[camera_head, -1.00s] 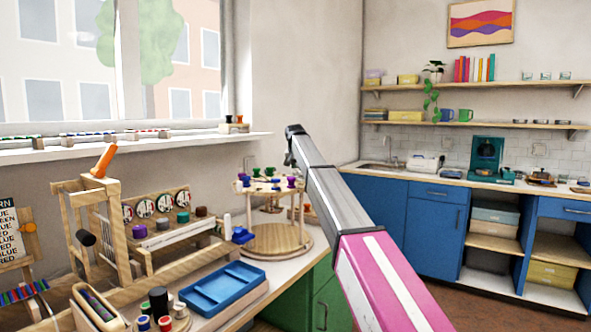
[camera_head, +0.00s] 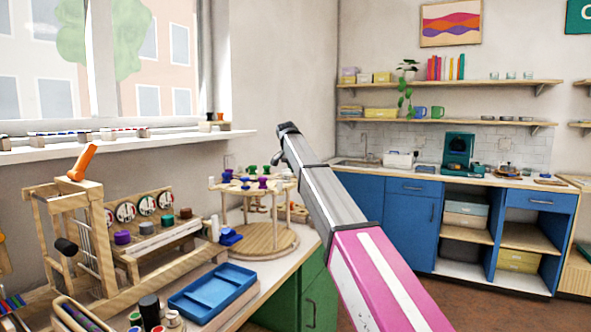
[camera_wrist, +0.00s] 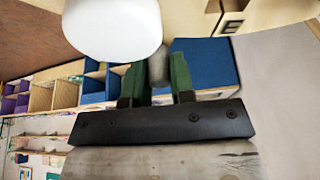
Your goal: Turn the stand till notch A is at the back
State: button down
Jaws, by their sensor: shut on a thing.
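The stand is a round wooden rack with a round base (camera_head: 262,243), several posts and an upper disc (camera_head: 226,187) carrying purple, blue and green spools. In the head view my gripper (camera_head: 276,159) is at the far right edge of the upper disc, small and partly hidden by my arm. In the wrist view its green fingers (camera_wrist: 157,84) are shut on a grey upright piece (camera_wrist: 158,68), probably part of the stand. A white rounded thing (camera_wrist: 112,28) fills the top of that view, beside a pale wooden surface with a dark square mark. I cannot read notch A.
A blue tray (camera_head: 212,290) lies in front of the stand. A wooden frame with an orange handle (camera_head: 83,162) and a rack of spools stand to its left. Small blue pieces (camera_head: 230,237) lie close to the base. The window wall is behind; blue cabinets (camera_head: 408,218) stand right.

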jog(key=shift+s+d+m+g+h, duration=0.15)
jog(key=shift+s+d+m, duration=0.3)
jog(key=shift+s, duration=0.25)
jog(key=shift+s+d+m+g+h, duration=0.1)
jog(key=shift+s+d+m+h, duration=0.15)
jog(key=shift+s+m, duration=0.4)
jog(key=shift+s+d+m+g+h, duration=0.15)
jog(key=shift+s+d+m, duration=0.3)
jog(key=shift+s, duration=0.3)
jog(key=c, duration=1)
grip_release()
jog(key=v, duration=1.1)
jog(key=shift+d, duration=0.1)
